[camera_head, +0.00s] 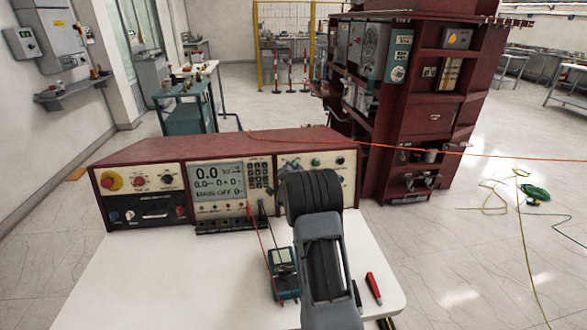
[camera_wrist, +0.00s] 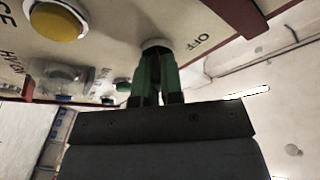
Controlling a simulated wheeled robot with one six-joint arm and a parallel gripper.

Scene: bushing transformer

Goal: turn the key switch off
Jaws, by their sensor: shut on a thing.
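The instrument console (camera_head: 135,153) stands on a white table, its control face toward me. In the wrist view, my gripper (camera_wrist: 157,58) has its green fingers close together and shut on the key switch (camera_wrist: 156,43) on the panel. The word OFF is printed on the panel to the right of the collar. In the head view my dark arm covers the gripper and the switch.
A yellow button (camera_wrist: 58,20) and a clear-covered control (camera_wrist: 62,76) sit left of the fingers. On the table, a handheld meter (camera_head: 283,272) with leads and a red marker-like tool (camera_head: 373,288) lie beside my arm. A dark red transformer cabinet (camera_head: 420,150) stands behind.

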